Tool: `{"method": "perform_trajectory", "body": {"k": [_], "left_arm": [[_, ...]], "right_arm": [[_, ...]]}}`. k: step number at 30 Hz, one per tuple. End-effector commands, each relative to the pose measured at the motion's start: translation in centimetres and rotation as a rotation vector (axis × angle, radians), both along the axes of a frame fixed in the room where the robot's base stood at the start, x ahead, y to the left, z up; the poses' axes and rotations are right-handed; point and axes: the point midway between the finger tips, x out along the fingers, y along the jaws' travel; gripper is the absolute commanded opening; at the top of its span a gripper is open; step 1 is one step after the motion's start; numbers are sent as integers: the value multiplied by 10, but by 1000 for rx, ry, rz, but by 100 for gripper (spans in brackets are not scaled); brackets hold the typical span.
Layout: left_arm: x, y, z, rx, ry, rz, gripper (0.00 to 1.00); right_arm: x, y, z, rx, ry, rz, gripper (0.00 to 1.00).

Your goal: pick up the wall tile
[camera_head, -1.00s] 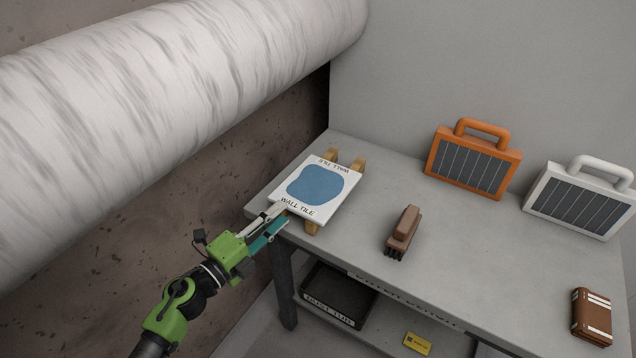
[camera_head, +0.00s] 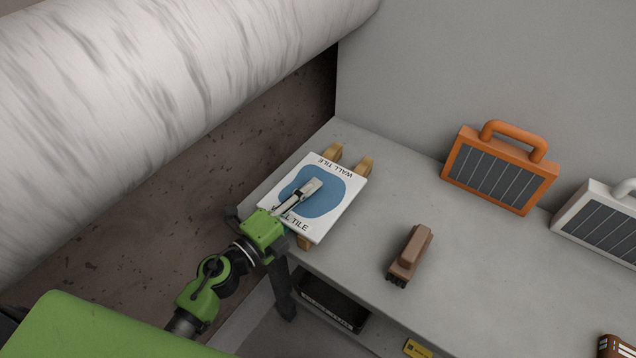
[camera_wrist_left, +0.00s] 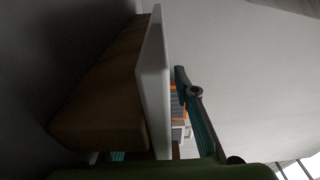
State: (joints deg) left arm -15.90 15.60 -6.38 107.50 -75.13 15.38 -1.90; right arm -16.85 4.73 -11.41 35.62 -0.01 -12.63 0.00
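The wall tile (camera_head: 329,220) is a white square slab with a blue blob and "WALL TILE" lettering. It lies flat on wooden blocks (camera_head: 364,165) at the slab table's left end. My left gripper (camera_head: 308,190) reaches over the tile's near-left edge, with one finger above its face. In the left wrist view the tile (camera_wrist_left: 153,85) shows edge-on, with a brown wooden block (camera_wrist_left: 105,100) on its underside. The upper teal finger (camera_wrist_left: 198,120) stands apart from the tile with a gap. The other finger is mostly hidden on the block side. My right gripper is out of view.
A brown brush (camera_head: 409,255) lies right of the tile on the grey table (camera_head: 365,222). An orange panel case (camera_head: 498,170) and a white one (camera_head: 600,225) stand behind. A black tray (camera_head: 330,305) sits below. A large pale cylinder (camera_head: 150,95) runs along the left.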

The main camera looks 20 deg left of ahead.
Motion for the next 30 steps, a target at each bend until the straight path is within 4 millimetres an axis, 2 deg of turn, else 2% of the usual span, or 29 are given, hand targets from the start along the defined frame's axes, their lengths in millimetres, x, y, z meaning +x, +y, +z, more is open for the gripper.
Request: {"method": "perform_trajectory", "body": {"k": [2,4,7,8,12,22,26,30], "left_arm": [[0,0,-1,0,1,0,28],[0,0,-1,0,1,0,28],[0,0,-1,0,1,0,2],[0,0,0,0,1,0,0],[0,0,2,-1,-3,0,0],[1,1,7,1,-3,0,0],[1,1,19,2,-4,-2,0],[0,-2,42,2,-4,-3,0]], "right_arm": [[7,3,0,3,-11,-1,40],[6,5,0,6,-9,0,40],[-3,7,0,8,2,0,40],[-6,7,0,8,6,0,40],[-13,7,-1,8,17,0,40],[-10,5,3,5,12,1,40],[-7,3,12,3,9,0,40],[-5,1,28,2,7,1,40]]}}
